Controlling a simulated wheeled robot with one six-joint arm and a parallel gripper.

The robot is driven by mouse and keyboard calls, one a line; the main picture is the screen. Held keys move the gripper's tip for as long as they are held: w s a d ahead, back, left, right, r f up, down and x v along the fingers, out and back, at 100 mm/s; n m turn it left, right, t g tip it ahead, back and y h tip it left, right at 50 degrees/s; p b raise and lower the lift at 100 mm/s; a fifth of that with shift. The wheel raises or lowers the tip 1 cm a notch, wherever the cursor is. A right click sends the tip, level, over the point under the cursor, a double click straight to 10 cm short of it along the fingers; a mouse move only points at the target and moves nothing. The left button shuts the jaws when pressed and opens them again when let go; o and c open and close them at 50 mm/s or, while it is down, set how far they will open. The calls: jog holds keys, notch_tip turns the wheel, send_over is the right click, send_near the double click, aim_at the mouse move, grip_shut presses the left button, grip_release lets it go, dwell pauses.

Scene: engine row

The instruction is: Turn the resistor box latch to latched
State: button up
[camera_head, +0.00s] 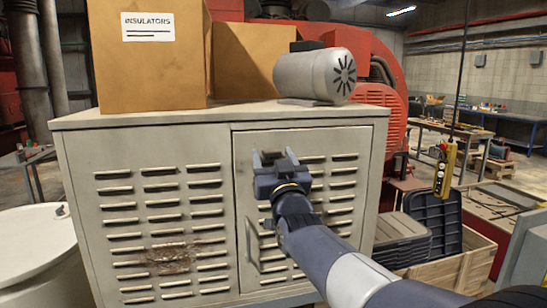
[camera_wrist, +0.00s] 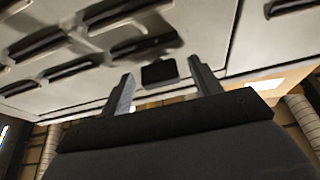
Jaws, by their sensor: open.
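The resistor box (camera_head: 77,190) is a grey louvred cabinet with a door (camera_head: 350,165) on its right half; the door looks closed. My gripper (camera_head: 273,155) is in front of the upper left part of this door, fingers toward it. In the wrist view my gripper (camera_wrist: 160,69) is open, with one finger on each side of a small dark block (camera_wrist: 160,73), which looks like the latch. Gaps show between the block and both fingers. In the head view my gripper mostly hides this spot, so I cannot tell the latch's turn.
A bar handle (camera_head: 252,246) stands out from the door below my gripper. A cardboard box (camera_head: 150,75) and a grey motor (camera_head: 314,76) stand on the cabinet. A yellow pendant (camera_head: 445,170) hangs at the right, near dark crates (camera_head: 433,220). A white drum (camera_head: 35,245) stands at the left.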

jog(key=c, duration=1)
